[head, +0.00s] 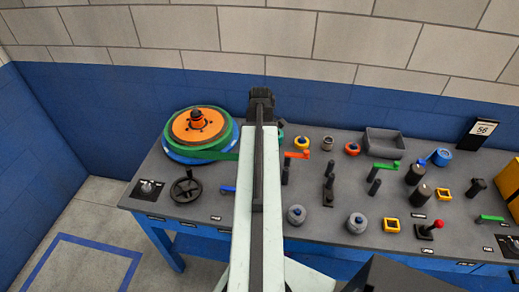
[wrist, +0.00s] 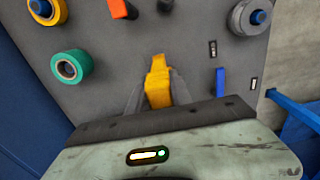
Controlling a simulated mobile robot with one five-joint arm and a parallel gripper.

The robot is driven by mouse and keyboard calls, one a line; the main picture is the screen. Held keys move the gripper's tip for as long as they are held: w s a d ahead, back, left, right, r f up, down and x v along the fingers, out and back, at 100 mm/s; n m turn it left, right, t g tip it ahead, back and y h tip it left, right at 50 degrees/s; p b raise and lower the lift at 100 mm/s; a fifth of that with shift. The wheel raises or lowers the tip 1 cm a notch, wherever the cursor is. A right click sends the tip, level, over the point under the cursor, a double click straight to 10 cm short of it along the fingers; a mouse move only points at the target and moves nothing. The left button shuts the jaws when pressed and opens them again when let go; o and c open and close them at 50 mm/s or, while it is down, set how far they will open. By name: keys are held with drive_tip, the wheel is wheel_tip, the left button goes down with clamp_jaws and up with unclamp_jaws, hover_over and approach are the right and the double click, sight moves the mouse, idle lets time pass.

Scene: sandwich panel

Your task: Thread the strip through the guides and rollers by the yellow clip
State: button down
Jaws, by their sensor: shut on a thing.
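The yellow clip (wrist: 158,88) stands between the dark fingers of my gripper (wrist: 155,98), which is shut on it, in the wrist view. A green strip (head: 229,157) leaves the reel (head: 198,127) at the left of the bench and passes out of sight behind my arm in the head view. My arm also hides the gripper and clip there. A teal roller (wrist: 70,66) is left of the clip in the wrist view, apart from it. Two yellow square guides (head: 391,226) and several rollers, including an orange one (head: 352,148), are on the right of the bench.
Levers with orange (head: 297,155) and green (head: 386,166) handles stand up from the grey bench (head: 330,250). A black handwheel (head: 187,189) is at the left. A grey bin (head: 384,143) and a sign (head: 477,132) stand at the back. Dark posts (head: 415,174) crowd the right half.

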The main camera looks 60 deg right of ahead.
drive_tip(key=s+d, duration=0.2)
drive_tip(key=s, duration=0.6)
drive_tip(key=shift+s+d, duration=0.3)
drive_tip(key=shift+d, duration=0.1)
idle(0.5)
drive_tip(key=s+d, duration=0.2)
drive_tip(key=s, duration=0.6)
drive_tip(key=shift+s+d, duration=0.3)
drive_tip(key=shift+d, duration=0.05)
idle(0.4)
drive_tip(key=s+d, duration=0.3)
drive_tip(key=s, duration=0.5)
drive_tip(key=shift+s, duration=0.25)
idle(0.5)
